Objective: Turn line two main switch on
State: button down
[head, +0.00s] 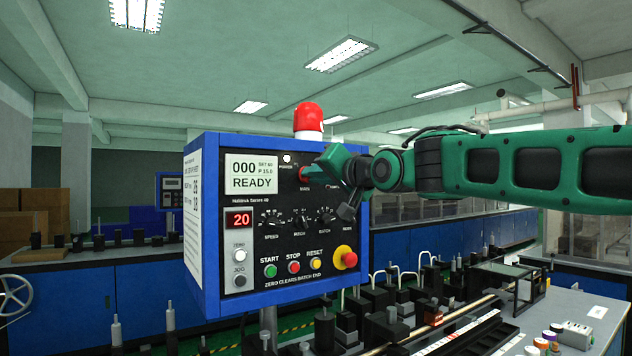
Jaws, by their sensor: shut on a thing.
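A blue control box (192,250) with a black front panel stands in the middle of the head view. A small red switch (303,174) sits in the upper part of the panel, above a small label. My gripper (313,175) reaches in from the right and is shut on this red switch. Its fingers and wrist hide most of the switch and the panel's upper right, so I cannot tell which way the switch is turned. The white lamp (287,159) beside it looks bright. The screen (251,174) reads 000 and READY, and the red display (239,220) reads 20.
A red beacon (308,120) stands on the box. Below are several black knobs, green (270,271), red and yellow buttons, and a red emergency button (346,257). Machine parts stand below right, beside a grey table (590,305). Another control box (168,190) is farther back.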

jog(key=shift+w+d+r+m, duration=0.2)
jog(key=shift+d+m, duration=0.25)
jog(key=shift+m, duration=0.35)
jog(key=c, duration=1.8)
grip_release()
jog(key=shift+f, duration=0.1)
jog(key=shift+c, duration=0.2)
jog(key=shift+s+a+f, duration=0.1)
jog(key=shift+a, duration=0.1)
jog(key=v, duration=1)
jog(key=shift+s+d, duration=0.25)
jog(key=shift+d, duration=0.1)
